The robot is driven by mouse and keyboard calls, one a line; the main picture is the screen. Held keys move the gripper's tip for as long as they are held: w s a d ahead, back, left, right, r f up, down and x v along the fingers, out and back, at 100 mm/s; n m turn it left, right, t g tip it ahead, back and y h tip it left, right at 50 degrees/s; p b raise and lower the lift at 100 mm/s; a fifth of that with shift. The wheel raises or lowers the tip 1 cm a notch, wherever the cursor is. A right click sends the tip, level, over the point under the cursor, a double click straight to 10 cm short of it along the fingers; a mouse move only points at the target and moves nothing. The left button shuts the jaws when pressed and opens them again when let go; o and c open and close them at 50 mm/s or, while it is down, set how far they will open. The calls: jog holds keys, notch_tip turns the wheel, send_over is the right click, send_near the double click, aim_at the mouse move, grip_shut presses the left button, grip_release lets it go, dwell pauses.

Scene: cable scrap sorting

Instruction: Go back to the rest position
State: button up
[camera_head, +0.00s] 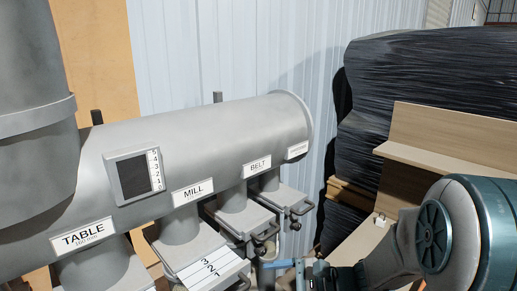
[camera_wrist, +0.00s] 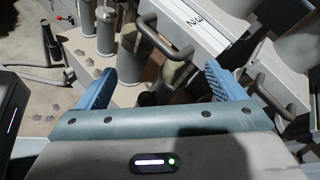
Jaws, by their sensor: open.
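My gripper (camera_wrist: 158,76) shows in the wrist view with its two blue ribbed fingers spread wide and nothing between them. Ahead of it are a slide gate with a dark bent handle (camera_wrist: 158,37) and a second handle (camera_wrist: 270,86) to the right. The right finger appears close to that second handle; I cannot tell whether they touch. In the head view, part of my gripper (camera_head: 297,270) shows at the bottom, below the gates and partly cut off by the frame edge. No held thing is visible.
A grey duct (camera_head: 230,135) carries TABLE (camera_head: 83,236), MILL (camera_head: 193,192) and BELT (camera_head: 257,166) labels above gates with protruding handles. A gauge panel (camera_head: 134,175) is on its side. Wooden shelving (camera_head: 440,140) and a black wrapped stack (camera_head: 420,80) stand at right.

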jog(key=s+d+n+g+h, duration=0.2)
jog(key=s+d+n+h, duration=0.4)
jog(key=s+n+h, duration=0.45)
jog(key=d+r+n+t+h, duration=0.2)
jog(key=d+r+n, duration=0.1)
jog(key=d+n, duration=0.2)
jog(key=shift+s+r+h, duration=0.15)
jog(key=shift+s+h, duration=0.15)
jog(key=shift+h, duration=0.05)
